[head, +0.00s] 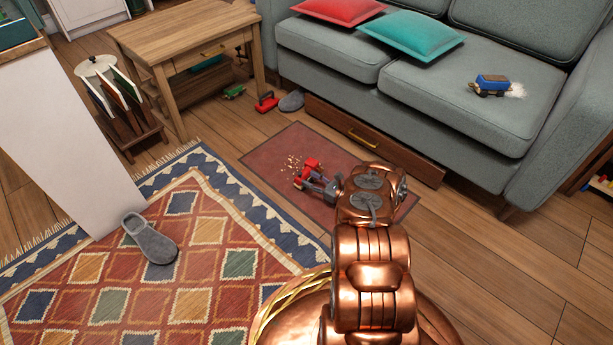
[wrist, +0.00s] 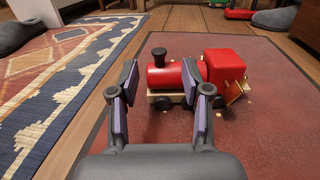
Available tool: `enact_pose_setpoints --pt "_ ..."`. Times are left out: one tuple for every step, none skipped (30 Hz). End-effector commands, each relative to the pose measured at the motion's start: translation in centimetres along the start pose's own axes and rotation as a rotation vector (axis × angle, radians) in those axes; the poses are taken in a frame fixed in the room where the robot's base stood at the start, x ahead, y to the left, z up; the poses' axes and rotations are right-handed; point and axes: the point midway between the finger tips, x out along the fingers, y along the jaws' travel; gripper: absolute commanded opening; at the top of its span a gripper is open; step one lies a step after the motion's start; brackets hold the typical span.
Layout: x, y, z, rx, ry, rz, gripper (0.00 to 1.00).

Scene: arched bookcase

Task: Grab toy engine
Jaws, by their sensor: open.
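A red toy engine (wrist: 172,77) with a black chimney and wheels stands on the dark red mat (wrist: 265,140) in the wrist view. It also shows in the head view (head: 309,168), partly hidden by my gripper. My gripper (wrist: 161,82) is open, its two purple-padded fingers pointing at the engine. The fingers overlap the front half of the engine in the picture. I cannot tell whether they touch it. In the head view my gripper (head: 318,183) is low over the mat, right beside the engine.
Crumbs lie around the engine. A grey sofa (head: 440,95) with a drawer (head: 372,138) below stands behind the mat. A blue toy wagon (head: 491,85) sits on the seat. A grey slipper (head: 151,240) lies on the patterned rug (head: 150,300). A wooden side table (head: 185,35) stands at the back left.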

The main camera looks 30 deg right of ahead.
Motion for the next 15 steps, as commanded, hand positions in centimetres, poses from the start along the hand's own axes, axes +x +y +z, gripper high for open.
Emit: enact_pose_setpoints --pt "0.3 0.0 -0.1 0.000 -0.001 0.001 0.48" --pt "0.6 0.1 -0.1 0.000 -0.001 0.002 0.48" --pt "1.1 0.1 -0.1 0.000 -0.002 0.003 0.48" --pt "1.4 0.1 -0.2 0.000 -0.003 0.003 0.48" --pt "1.9 0.1 -0.2 0.000 -0.003 0.004 0.48" --pt "2.4 0.1 -0.2 0.000 -0.003 0.004 0.48" --pt "2.8 0.1 -0.3 0.000 -0.002 0.004 0.48" --pt "3.2 0.1 -0.3 0.000 -0.002 0.004 0.48" --pt "3.8 0.1 -0.3 0.000 -0.001 0.003 0.48" --pt "4.2 0.1 -0.3 0.000 0.000 0.003 0.48" --pt "4.5 0.1 -0.3 0.000 0.000 0.003 0.48" --pt "4.8 0.1 -0.2 0.000 0.001 0.003 0.48" --pt "4.9 0.1 -0.2 0.001 0.001 0.003 0.48" --pt "5.0 0.1 -0.1 0.001 0.001 0.002 0.48" --pt "5.0 0.1 -0.1 0.001 0.001 0.002 0.48"
